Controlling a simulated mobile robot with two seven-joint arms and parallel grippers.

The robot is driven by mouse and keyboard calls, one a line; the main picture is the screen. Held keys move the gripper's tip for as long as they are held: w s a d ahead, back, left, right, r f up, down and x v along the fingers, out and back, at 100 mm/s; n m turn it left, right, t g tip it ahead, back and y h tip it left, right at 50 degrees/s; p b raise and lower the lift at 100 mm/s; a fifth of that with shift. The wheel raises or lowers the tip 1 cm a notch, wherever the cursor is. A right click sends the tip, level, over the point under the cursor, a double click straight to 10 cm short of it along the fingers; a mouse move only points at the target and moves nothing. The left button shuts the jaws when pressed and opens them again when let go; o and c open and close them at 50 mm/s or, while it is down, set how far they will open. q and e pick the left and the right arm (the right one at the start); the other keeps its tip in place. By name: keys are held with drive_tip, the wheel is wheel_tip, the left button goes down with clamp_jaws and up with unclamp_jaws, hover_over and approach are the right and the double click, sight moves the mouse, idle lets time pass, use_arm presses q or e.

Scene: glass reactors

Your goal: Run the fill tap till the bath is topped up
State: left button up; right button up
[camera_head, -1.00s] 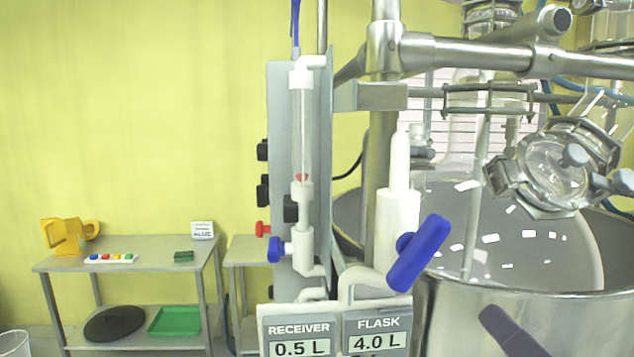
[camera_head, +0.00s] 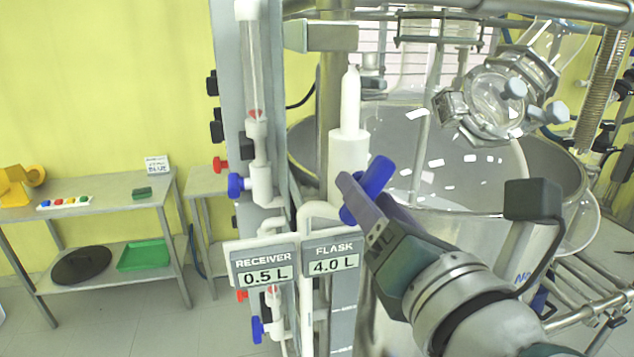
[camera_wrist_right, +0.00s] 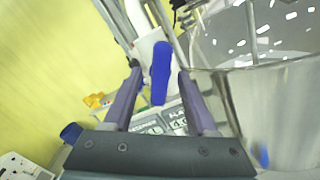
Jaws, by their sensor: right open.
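The blue tap handle (camera_head: 378,175) is on a white tap body (camera_head: 348,155) at the left side of the steel bath (camera_head: 470,232). The handle tilts, its upper end to the right. My right gripper (camera_head: 362,205) is at the handle, and one finger covers part of it. In the right wrist view the blue handle (camera_wrist_right: 160,72) stands between the two spread fingers of my right gripper (camera_wrist_right: 159,85), with gaps at both sides. The bath's wall also shows there (camera_wrist_right: 285,105). The water level in the bath is hard to make out. My left gripper is out of view.
A sign panel reading RECEIVER 0.5 L and FLASK 4.0 L (camera_head: 263,277) hangs just below and left of the tap. Another blue tap (camera_head: 237,185) is on the upright panel at left. A glass flask with clamps (camera_head: 495,100) hangs over the bath. A side table (camera_head: 105,195) stands far left.

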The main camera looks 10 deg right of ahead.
drive_tip(key=shift+c, duration=0.3)
clamp_jaws()
idle(0.3)
